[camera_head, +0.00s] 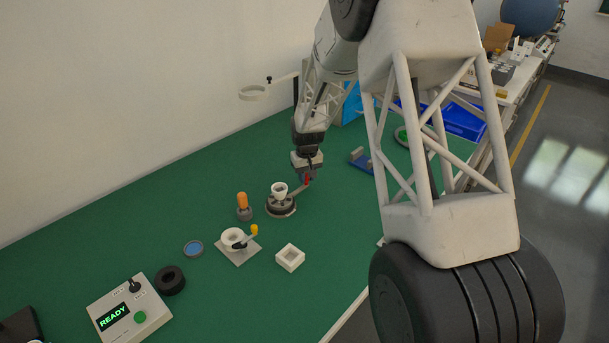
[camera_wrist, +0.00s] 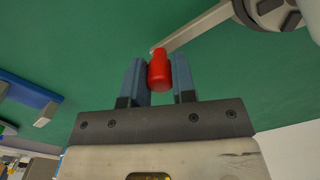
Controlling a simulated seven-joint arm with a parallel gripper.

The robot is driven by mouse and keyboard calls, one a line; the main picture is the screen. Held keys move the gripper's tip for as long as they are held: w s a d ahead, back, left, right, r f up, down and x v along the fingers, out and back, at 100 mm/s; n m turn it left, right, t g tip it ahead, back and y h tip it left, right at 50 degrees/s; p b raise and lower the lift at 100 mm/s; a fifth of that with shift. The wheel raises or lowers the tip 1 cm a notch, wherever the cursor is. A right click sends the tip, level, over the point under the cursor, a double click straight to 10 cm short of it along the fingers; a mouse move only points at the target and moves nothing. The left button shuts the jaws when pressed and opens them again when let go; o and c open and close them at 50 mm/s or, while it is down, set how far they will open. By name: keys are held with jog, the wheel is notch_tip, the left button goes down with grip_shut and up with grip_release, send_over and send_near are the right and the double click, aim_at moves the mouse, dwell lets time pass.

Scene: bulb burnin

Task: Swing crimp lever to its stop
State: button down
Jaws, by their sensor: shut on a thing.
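The crimp lever is a grey bar (camera_wrist: 195,28) with a red knob (camera_wrist: 159,70) at its end. In the wrist view the bar runs up and right from the knob to a round grey crimp base (camera_wrist: 272,10). My gripper (camera_wrist: 159,78) is shut around the red knob, one finger on each side. In the head view my gripper (camera_head: 307,178) is at the right of the crimp base (camera_head: 281,206), which has a white cup-shaped piece (camera_head: 279,190) on top. The lever points right and slightly away from the base there, with its knob partly hidden by my gripper.
An orange-topped piece (camera_head: 242,202), a white bowl fixture with a yellow knob (camera_head: 233,238) and a white square block (camera_head: 290,258) stand left and in front. A blue bracket (camera_head: 362,160) lies to the right. A control box reading READY (camera_head: 128,310) is at front left.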

jog(key=shift+s+d+m, duration=0.5)
jog(key=shift+s+m, duration=0.05)
jog(key=shift+m, duration=0.05)
jog(key=s+m, duration=0.2)
jog(key=s+d+m, duration=0.1)
jog(key=s+m, duration=0.1)
jog(key=s+d+m, duration=0.1)
jog(key=s+m, duration=0.1)
jog(key=shift+d, duration=0.25)
jog(key=shift+s+m, duration=1.5)
jog(key=shift+s, duration=0.05)
jog(key=c, duration=0.9)
grip_release()
jog(key=shift+r, duration=0.15)
jog(key=shift+r, duration=3.75)
